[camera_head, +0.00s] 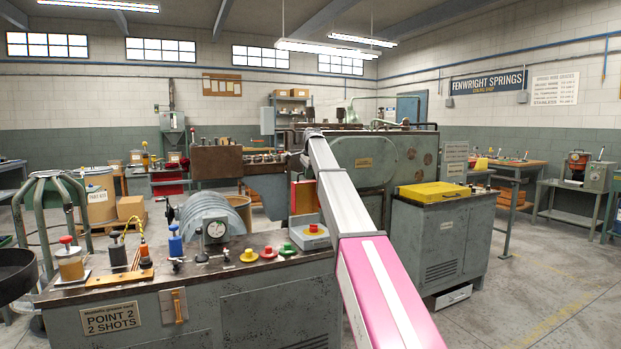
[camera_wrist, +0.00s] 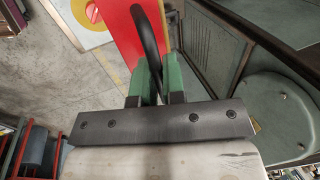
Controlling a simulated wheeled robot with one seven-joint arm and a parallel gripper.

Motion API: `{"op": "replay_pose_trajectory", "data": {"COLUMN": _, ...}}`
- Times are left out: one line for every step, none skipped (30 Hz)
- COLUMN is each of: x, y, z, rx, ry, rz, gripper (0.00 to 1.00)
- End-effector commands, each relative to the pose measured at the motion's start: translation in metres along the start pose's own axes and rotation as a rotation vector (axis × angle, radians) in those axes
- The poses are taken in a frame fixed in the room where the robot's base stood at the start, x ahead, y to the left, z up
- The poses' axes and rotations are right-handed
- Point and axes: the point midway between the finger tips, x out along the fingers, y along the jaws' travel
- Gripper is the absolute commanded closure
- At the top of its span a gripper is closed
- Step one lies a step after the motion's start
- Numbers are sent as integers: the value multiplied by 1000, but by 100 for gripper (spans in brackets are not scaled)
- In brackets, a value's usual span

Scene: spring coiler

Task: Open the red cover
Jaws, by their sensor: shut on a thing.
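The red cover (camera_wrist: 126,32) is a flat red panel at the top of the wrist view. A dark curved handle (camera_wrist: 148,30) stands out from it. My gripper (camera_wrist: 158,76) has its two green fingers close together on either side of this handle, shut on it. In the head view a red panel (camera_head: 305,198) shows upright on the grey-green coiler machine (camera_head: 375,165), just left of my arm. My arm hides part of it, and my fingers cannot be made out there.
A grey cabinet with a yellow top (camera_head: 436,193) stands to the right. The floor (camera_head: 540,280) at the right is clear.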

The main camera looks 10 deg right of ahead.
Motion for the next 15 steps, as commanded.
{"op": "replay_pose_trajectory", "data": {"x": 0, "y": -4, "z": 0, "rx": 2, "ry": 0, "rz": -1, "gripper": 100}}
{"op": "replay_pose_trajectory", "data": {"x": 1, "y": -5, "z": 0, "rx": 3, "ry": 0, "rz": -1, "gripper": 100}}
{"op": "replay_pose_trajectory", "data": {"x": 1, "y": -6, "z": 0, "rx": 3, "ry": 0, "rz": -1, "gripper": 100}}
{"op": "replay_pose_trajectory", "data": {"x": 1, "y": -6, "z": 0, "rx": 3, "ry": 0, "rz": -1, "gripper": 100}}
{"op": "replay_pose_trajectory", "data": {"x": 1, "y": -7, "z": 0, "rx": 3, "ry": 0, "rz": -1, "gripper": 100}}
{"op": "replay_pose_trajectory", "data": {"x": 1, "y": -7, "z": 0, "rx": 3, "ry": 0, "rz": -1, "gripper": 100}}
{"op": "replay_pose_trajectory", "data": {"x": 2, "y": -7, "z": 0, "rx": 3, "ry": 0, "rz": -1, "gripper": 100}}
{"op": "replay_pose_trajectory", "data": {"x": 2, "y": -7, "z": 0, "rx": 3, "ry": 0, "rz": -1, "gripper": 100}}
{"op": "replay_pose_trajectory", "data": {"x": 2, "y": -8, "z": 0, "rx": 3, "ry": 0, "rz": -1, "gripper": 100}}
{"op": "replay_pose_trajectory", "data": {"x": 2, "y": -8, "z": 0, "rx": 3, "ry": 0, "rz": -1, "gripper": 100}}
{"op": "replay_pose_trajectory", "data": {"x": 2, "y": -8, "z": 0, "rx": 3, "ry": 0, "rz": -1, "gripper": 100}}
{"op": "replay_pose_trajectory", "data": {"x": 2, "y": -7, "z": 1, "rx": 3, "ry": 0, "rz": -1, "gripper": 100}}
{"op": "replay_pose_trajectory", "data": {"x": 2, "y": -7, "z": 1, "rx": 3, "ry": 0, "rz": -1, "gripper": 100}}
{"op": "replay_pose_trajectory", "data": {"x": 2, "y": -7, "z": 1, "rx": 3, "ry": 0, "rz": -1, "gripper": 100}}
{"op": "replay_pose_trajectory", "data": {"x": 2, "y": -7, "z": 0, "rx": 4, "ry": 0, "rz": -1, "gripper": 100}}
